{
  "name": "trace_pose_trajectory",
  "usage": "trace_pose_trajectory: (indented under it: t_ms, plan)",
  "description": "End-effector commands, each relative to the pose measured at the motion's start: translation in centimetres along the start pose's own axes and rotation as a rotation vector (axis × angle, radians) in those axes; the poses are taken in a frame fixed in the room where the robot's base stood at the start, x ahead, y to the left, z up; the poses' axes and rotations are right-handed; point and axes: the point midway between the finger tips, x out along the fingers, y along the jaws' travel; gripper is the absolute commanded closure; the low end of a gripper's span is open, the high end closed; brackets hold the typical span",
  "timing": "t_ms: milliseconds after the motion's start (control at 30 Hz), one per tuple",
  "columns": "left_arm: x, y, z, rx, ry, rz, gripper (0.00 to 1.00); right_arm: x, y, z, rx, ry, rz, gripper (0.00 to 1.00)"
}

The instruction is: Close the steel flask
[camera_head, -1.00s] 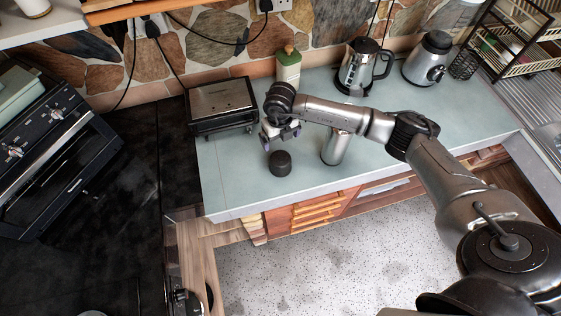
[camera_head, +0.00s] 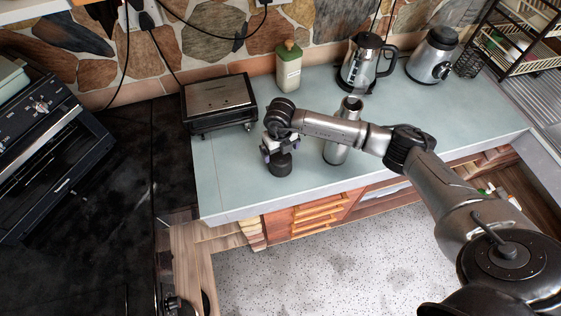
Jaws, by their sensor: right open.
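The steel flask (camera_head: 337,153) stands upright on the worktop, partly hidden behind my right forearm. Its neck (camera_head: 350,103) shows above the arm, and no lid is visible on it. A dark round lid (camera_head: 280,168) lies on the worktop to the left of the flask. My right gripper (camera_head: 274,155) is open and points down at the lid. Its fingers are at the lid's upper part; whether they touch it I cannot tell. My left gripper is not in view.
A dish rack (camera_head: 515,40) is at the far right. The worktop's right part is clear.

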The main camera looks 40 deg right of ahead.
Motion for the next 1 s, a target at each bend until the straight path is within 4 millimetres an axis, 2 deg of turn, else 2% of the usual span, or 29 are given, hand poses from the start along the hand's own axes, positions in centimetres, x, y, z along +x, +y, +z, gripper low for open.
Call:
trace_pose_trajectory:
  t_ms: [167, 500, 600, 967, 1000]
  plan:
    - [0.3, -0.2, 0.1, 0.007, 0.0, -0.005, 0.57, 0.5, 0.1, 0.0, 0.0, 0.001, 0.0, 0.0]
    - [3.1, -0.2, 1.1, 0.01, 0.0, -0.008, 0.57, 4.6, 0.3, -0.1, -0.001, 0.0, 0.001, 0.0]
    - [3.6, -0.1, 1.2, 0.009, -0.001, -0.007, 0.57, 5.3, 0.3, -0.1, -0.001, -0.001, 0.001, 0.0]
    - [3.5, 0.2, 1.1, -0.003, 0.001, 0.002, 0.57, 5.2, 0.3, -0.1, 0.0, 0.0, 0.0, 0.0]
    - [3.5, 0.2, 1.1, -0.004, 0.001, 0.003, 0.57, 5.2, 0.3, -0.1, 0.0, 0.0, 0.0, 0.03]
